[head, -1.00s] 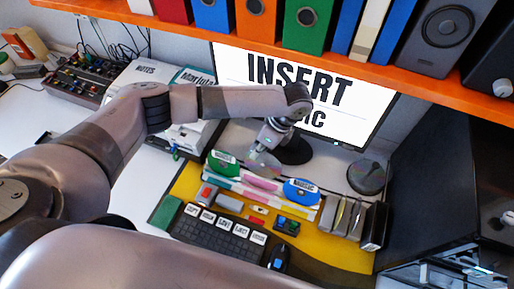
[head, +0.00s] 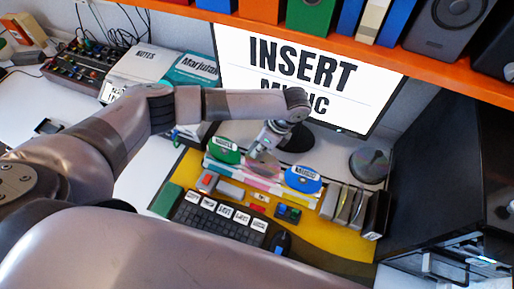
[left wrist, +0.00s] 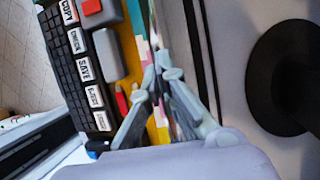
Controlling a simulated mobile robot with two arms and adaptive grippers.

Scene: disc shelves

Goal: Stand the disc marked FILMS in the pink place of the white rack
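The white rack (head: 240,177) stands on the yellow desk mat below the monitor. A green disc (head: 224,150) stands at its left and a blue disc (head: 303,180) at its right. Between them my left gripper (head: 262,152) points down, with a thin pale disc (head: 264,163) at its fingertips, over the pink place. The disc's marking is not readable, and I cannot tell whether it touches the rack. In the left wrist view the fingers (left wrist: 160,82) close together on the disc, seen nearly edge-on. My right gripper is not in view.
The monitor (head: 310,85) stands behind the rack. A keyboard (head: 215,218) and a mouse (head: 280,243) lie in front. Several dark upright cases (head: 355,208) stand to the right, with a disc spindle (head: 369,165) behind them. An orange shelf (head: 400,60) hangs above.

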